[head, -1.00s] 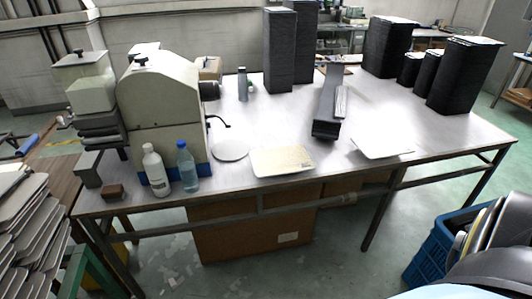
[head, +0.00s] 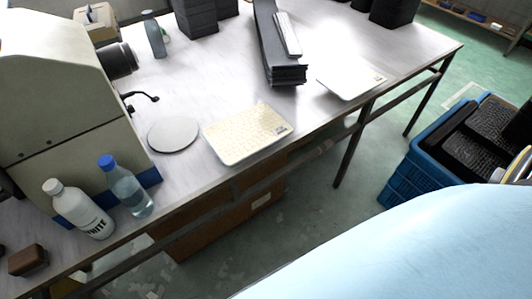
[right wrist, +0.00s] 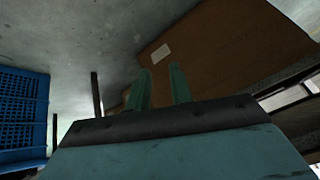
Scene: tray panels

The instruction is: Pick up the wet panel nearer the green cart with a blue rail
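A cream, finely patterned panel (head: 247,133) lies flat at the table's front edge in the head view. A plain white panel (head: 350,80) lies farther right, also near the front edge. I cannot tell which of them is wet. The green cart with the blue rail is outside the current views. My right gripper (right wrist: 161,88) shows in the right wrist view with its two green fingers apart and nothing between them. It is below table height, facing a brown cardboard box and the floor. My left gripper is not in view.
The table (head: 205,75) carries a beige machine (head: 60,100), a white bottle (head: 78,208), a clear blue-capped bottle (head: 126,186), a round white disc (head: 173,134) and a dark stack (head: 277,45). A blue crate (right wrist: 22,115) stands on the floor. A brown box (right wrist: 215,55) is under the table.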

